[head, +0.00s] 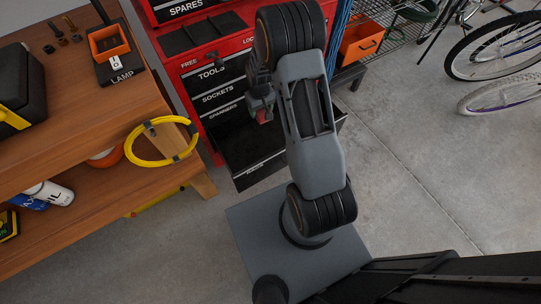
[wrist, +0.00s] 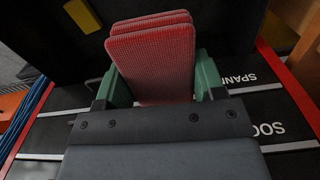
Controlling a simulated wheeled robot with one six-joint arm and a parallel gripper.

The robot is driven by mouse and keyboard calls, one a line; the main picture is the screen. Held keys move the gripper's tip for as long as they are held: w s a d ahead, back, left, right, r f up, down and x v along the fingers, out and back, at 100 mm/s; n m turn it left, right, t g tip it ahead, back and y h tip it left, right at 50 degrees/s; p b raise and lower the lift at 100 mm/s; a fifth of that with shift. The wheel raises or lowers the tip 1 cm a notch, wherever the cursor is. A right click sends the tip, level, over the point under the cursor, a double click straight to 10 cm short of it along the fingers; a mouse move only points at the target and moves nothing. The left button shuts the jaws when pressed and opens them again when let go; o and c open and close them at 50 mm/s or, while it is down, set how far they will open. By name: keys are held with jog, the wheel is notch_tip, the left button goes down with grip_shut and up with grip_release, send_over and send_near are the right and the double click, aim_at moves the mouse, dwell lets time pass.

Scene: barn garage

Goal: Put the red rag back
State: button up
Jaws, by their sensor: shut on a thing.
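The red rag (wrist: 152,62) is a folded, ribbed red cloth, held between the green fingers of my gripper (wrist: 157,82) in the wrist view. In the head view my gripper (head: 262,106) hangs in front of the red tool cabinet (head: 172,12), and a small bit of the rag (head: 263,116) shows beneath it. Below it an open dark drawer (head: 240,155) sticks out from the cabinet's bottom. My arm hides the drawer's right part. The rag is apart from the drawer in the head view. Drawers labelled SOCKETS (head: 218,94) and SPANNERS are shut.
An orange bin (head: 360,42) and bicycles (head: 500,50) are at right. A yellow object (wrist: 82,15) lies beyond the rag. Right-hand concrete floor (head: 420,160) is clear.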

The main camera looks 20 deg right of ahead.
jog(key=b, duration=1.5)
send_near(270, 147)
jog(key=shift+n, duration=0.3)
notch_tip(270, 147, down, 7)
jog(key=b, duration=0.6)
jog(key=shift+d, duration=0.15)
jog(key=shift+f+b, duration=0.2)
jog(key=shift+b, duration=0.15)
jog(key=o, duration=0.9)
